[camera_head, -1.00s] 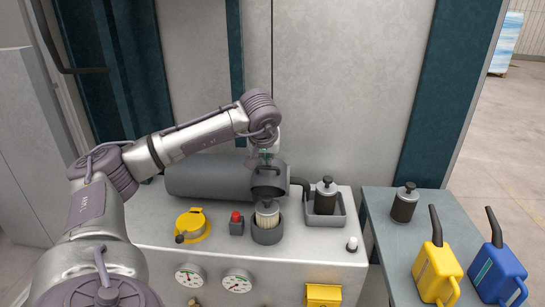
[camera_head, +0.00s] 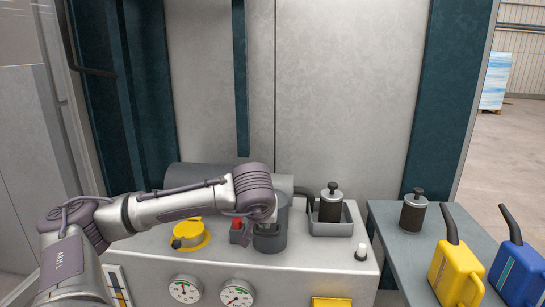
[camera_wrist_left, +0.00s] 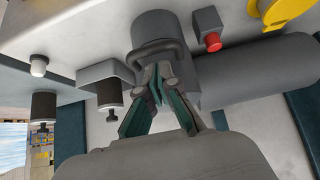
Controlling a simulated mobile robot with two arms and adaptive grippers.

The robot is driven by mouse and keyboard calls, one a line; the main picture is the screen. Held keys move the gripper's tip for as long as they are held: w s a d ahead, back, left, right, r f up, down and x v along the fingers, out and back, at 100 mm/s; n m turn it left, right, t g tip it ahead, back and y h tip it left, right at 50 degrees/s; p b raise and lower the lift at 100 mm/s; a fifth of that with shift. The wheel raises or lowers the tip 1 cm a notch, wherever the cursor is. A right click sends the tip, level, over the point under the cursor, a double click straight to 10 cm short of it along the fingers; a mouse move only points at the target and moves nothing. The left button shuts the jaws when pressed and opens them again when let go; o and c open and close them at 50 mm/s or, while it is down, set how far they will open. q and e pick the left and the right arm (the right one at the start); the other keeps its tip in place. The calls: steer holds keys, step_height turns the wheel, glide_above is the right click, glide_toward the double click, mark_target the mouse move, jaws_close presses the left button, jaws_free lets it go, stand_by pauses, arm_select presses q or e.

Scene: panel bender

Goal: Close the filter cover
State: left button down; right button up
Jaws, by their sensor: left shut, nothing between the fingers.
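The filter housing (camera_head: 271,243) is a short grey cylinder on the machine top, in front of a horizontal grey tank. In the left wrist view the housing (camera_wrist_left: 150,24) shows near the top, with the dark loop handle of the filter cover (camera_wrist_left: 161,43) at its near end. The cover appears down on the housing; whether it is fully seated I cannot tell. My left gripper (camera_head: 266,224) is just above the housing; in the left wrist view its fingertips (camera_wrist_left: 160,72) are together, empty and close to the handle. My right gripper is not in view.
A red button (camera_head: 237,223) and a yellow round cap (camera_head: 190,235) are left of the housing. A tray (camera_head: 343,229) holding a dark filter (camera_head: 330,206) is to the right. A side table (camera_head: 392,237) bears another filter (camera_head: 413,213), a yellow can (camera_head: 455,272) and a blue can (camera_head: 514,272).

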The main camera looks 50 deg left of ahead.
arm_select(q)
steer(key=f, duration=0.1)
steer(key=b, duration=0.1)
steer(key=f, duration=0.1)
steer(key=shift+s+d+f+b, duration=0.3)
steer(key=shift+f, duration=0.05)
steer(key=shift+s+d+f+b, duration=0.2)
steer(key=shift+s+f+b, duration=0.1)
steer(key=shift+f, duration=0.05)
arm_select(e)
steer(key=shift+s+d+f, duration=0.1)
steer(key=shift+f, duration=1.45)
arm_select(q)
steer(key=shift+f, duration=0.1)
steer(key=r, duration=0.1)
steer(key=r+p, duration=0.1)
steer(key=s+d+r, duration=0.1)
steer(key=shift+r+p, duration=0.4)
steer(key=s+d+b, duration=0.1)
steer(key=s+d, duration=0.4)
steer(key=s, duration=0.1)
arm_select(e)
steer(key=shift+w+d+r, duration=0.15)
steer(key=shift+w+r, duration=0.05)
arm_select(q)
steer(key=shift+f, duration=0.15)
